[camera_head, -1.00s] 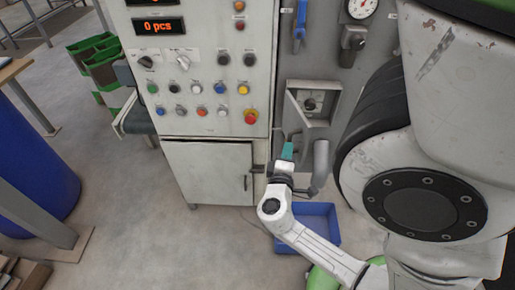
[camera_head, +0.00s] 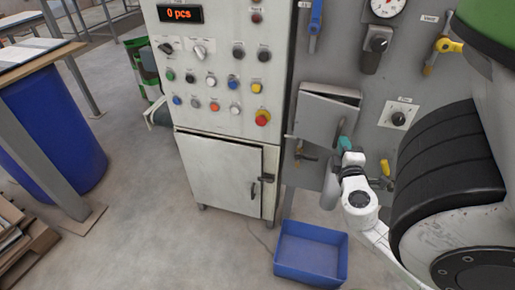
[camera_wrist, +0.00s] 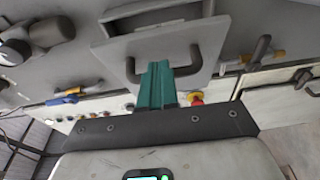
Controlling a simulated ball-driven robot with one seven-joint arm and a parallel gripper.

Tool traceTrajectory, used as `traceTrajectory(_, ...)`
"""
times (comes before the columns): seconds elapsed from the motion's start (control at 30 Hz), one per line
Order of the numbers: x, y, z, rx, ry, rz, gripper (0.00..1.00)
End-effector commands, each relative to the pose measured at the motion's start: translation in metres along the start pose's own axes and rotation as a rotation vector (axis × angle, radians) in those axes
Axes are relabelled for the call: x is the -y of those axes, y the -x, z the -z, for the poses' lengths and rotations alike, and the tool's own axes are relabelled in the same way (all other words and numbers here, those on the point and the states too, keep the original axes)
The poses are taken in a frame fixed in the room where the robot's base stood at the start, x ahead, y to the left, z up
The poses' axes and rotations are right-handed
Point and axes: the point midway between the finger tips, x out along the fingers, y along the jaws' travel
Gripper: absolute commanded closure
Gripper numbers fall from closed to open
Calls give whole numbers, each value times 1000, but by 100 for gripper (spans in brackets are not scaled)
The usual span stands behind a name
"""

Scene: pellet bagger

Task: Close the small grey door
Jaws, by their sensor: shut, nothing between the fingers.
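The small grey door (camera_head: 318,121) is on the grey panel right of the control cabinet. It stands partly open, with a dark gap along its top edge. In the wrist view the door (camera_wrist: 203,38) is a flat grey plate with a dark bow handle (camera_wrist: 131,70). My gripper (camera_head: 345,143) is at the door's lower right corner in the head view. Its teal fingers (camera_wrist: 156,84) are together and empty. They overlap the middle of the handle in the wrist view and hide part of it; I cannot tell whether they touch it.
A blue bin (camera_head: 311,253) stands on the floor below the panel. The white cabinet (camera_head: 221,170) with buttons and a red stop button (camera_head: 262,118) is to the left. A yellow-handled valve (camera_head: 386,168) and a rotary knob (camera_head: 398,118) are right of the door.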

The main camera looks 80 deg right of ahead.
Motion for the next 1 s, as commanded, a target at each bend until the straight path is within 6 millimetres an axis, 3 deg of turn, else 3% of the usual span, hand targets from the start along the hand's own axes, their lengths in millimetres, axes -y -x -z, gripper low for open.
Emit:
traceTrajectory(0.4, 1, -36, -23, 9, 0, 0, 100)
traceTrajectory(1.0, -1, -43, -28, 10, 1, 1, 100)
